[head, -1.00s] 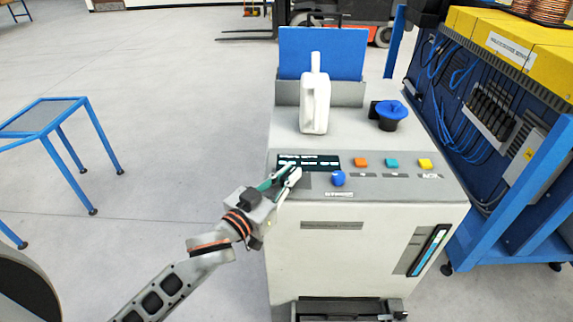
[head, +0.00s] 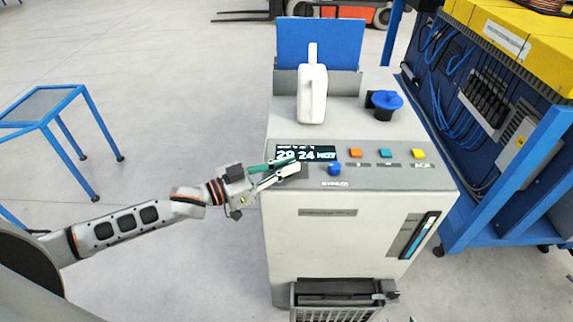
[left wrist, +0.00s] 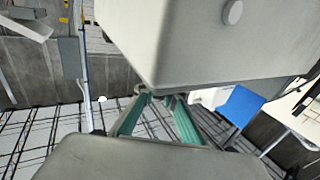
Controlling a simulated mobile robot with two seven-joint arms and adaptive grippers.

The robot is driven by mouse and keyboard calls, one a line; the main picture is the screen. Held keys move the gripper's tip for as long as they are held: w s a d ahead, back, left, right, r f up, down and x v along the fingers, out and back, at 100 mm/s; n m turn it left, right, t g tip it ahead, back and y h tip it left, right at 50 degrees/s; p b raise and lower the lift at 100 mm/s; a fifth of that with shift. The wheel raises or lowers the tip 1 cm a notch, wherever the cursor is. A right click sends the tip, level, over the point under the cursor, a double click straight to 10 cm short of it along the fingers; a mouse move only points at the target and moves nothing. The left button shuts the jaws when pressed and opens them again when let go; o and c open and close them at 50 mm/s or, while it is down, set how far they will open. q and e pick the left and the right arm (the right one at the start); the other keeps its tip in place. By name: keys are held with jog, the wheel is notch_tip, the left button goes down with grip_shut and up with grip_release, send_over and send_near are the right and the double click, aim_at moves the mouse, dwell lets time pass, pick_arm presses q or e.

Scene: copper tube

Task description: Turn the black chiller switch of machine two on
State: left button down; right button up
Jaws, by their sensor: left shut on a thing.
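The grey-white chiller machine (head: 310,235) stands in the middle of the head view. Its sloping panel carries a display (head: 310,152) lit with large figures, and a blue round knob (head: 334,169). My left gripper (head: 293,166) is at the panel's left part, just below the display and left of the blue knob. Its fingers are closed on the black chiller switch, which they hide. In the left wrist view the green-padded fingers (left wrist: 158,98) converge at the edge of a grey body; the switch cannot be made out there. My right gripper is not in view.
Orange (head: 356,153), teal (head: 386,155) and yellow (head: 418,154) buttons sit right of the knob. A white jug (head: 312,93) and a blue-capped filler (head: 385,104) stand on top. A blue rack (head: 510,180) stands close on the right, a blue-framed table (head: 40,105) at left.

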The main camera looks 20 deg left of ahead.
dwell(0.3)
pick_arm(q)
jog(key=c, duration=2.2)
grip_release()
jog(key=shift+o, duration=0.6)
jog(key=shift+d, duration=0.15)
jog(key=v, duration=1.2)
